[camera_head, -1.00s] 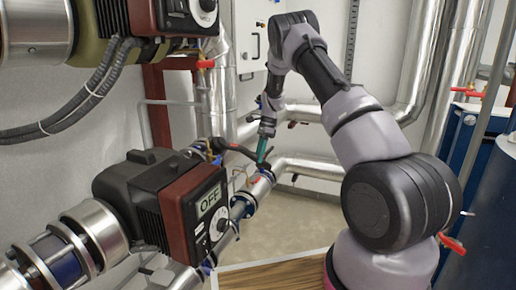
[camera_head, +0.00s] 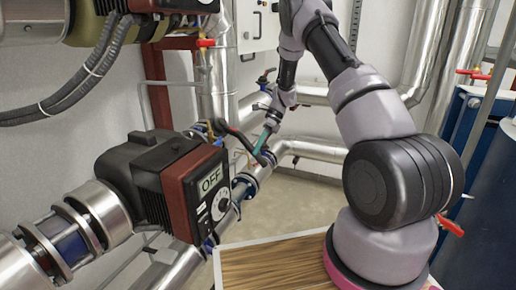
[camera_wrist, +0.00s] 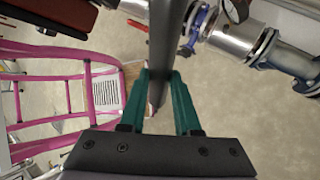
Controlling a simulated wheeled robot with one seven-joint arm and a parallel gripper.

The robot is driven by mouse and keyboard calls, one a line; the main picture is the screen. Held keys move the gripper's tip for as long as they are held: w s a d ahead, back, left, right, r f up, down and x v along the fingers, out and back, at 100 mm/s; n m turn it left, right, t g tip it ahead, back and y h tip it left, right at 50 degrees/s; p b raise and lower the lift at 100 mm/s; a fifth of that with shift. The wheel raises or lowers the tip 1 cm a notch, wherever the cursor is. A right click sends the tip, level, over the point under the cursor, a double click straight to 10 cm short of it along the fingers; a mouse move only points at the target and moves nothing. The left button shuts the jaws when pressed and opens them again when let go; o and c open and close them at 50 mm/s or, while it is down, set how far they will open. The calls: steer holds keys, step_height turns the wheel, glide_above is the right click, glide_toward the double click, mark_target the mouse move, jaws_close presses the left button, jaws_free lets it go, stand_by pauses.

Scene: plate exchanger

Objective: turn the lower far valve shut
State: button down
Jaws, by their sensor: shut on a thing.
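The lower far valve has a long dark lever (camera_head: 243,141) with red on it, at the far pipework in the head view. In the wrist view the lever (camera_wrist: 168,35) is a dark grey bar running from the top edge down between my fingers. My gripper (camera_head: 264,150) reaches the lever's lower right end from above. Its teal fingers (camera_wrist: 163,80) are shut on the lever in the wrist view. The valve body is partly hidden behind the pump and lever in the head view.
A red and black pump (camera_head: 190,185) with an OFF display stands at the near left on a silver pipe. Thick black cables (camera_head: 75,95) hang above it. A blue tank (camera_head: 480,190) stands at right. A silver pipe (camera_head: 310,148) runs behind my gripper.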

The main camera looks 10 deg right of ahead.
steer(key=shift+s+a+f, duration=0.1)
steer(key=shift+s+a, duration=0.05)
steer(key=shift+s, duration=0.05)
steer(key=c, duration=0.6)
jaws_free()
steer(key=shift+w, duration=0.1)
steer(key=v, duration=1.1)
